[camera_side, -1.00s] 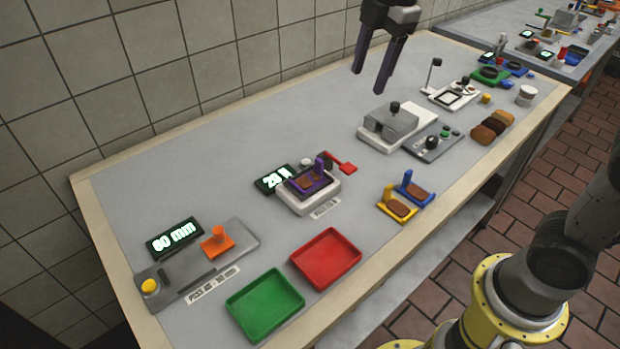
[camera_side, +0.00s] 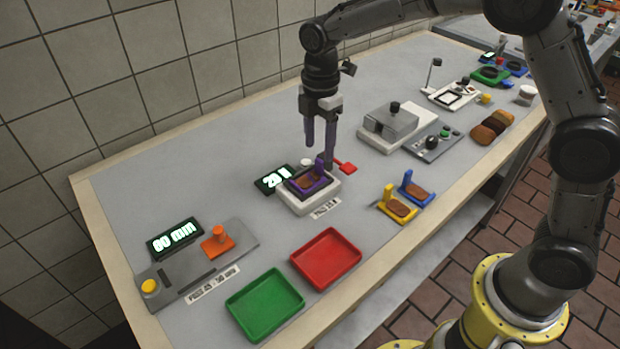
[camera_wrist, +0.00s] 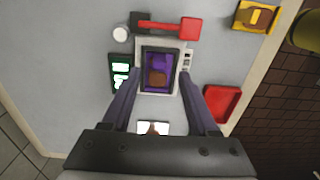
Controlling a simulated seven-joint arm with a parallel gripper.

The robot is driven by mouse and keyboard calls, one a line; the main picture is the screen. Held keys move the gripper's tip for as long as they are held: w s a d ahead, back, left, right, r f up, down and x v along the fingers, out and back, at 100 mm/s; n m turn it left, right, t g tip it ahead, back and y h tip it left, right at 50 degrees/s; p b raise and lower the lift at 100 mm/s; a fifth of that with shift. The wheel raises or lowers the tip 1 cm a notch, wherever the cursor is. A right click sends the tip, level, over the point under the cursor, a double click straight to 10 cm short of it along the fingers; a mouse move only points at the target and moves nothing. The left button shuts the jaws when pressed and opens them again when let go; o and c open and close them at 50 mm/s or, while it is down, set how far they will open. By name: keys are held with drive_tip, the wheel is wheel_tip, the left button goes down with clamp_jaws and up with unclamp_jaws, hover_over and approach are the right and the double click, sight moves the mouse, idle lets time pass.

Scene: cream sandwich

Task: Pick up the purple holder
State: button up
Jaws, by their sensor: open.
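The purple holder (camera_side: 306,184) sits on the white scale (camera_side: 295,206), with a brown slice (camera_side: 308,183) lying in it and an upright purple handle at its back right. It also shows in the wrist view (camera_wrist: 158,58), between and beyond my fingers, with the brown slice (camera_wrist: 158,77) inside. My gripper (camera_side: 321,158) is open and empty, fingers pointing down, just above and behind the holder; one fingertip overlaps the area near the handle in the side view. I cannot tell whether it touches. In the wrist view my gripper (camera_wrist: 155,88) straddles the scale.
A lit display (camera_side: 275,180) stands left of the scale and a red lever (camera_side: 346,168) behind it. Red (camera_side: 326,258) and green (camera_side: 264,302) trays lie in front. Yellow (camera_side: 396,207) and blue (camera_side: 415,190) holders stand to the right. A grey slicer-like machine (camera_side: 391,124) is farther back.

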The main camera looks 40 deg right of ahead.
sight(320, 159)
drive_tip(key=shift+d+f, duration=0.15)
drive_tip(key=shift+f, duration=2.7)
drive_tip(key=shift+w, duration=0.1)
clamp_jaws()
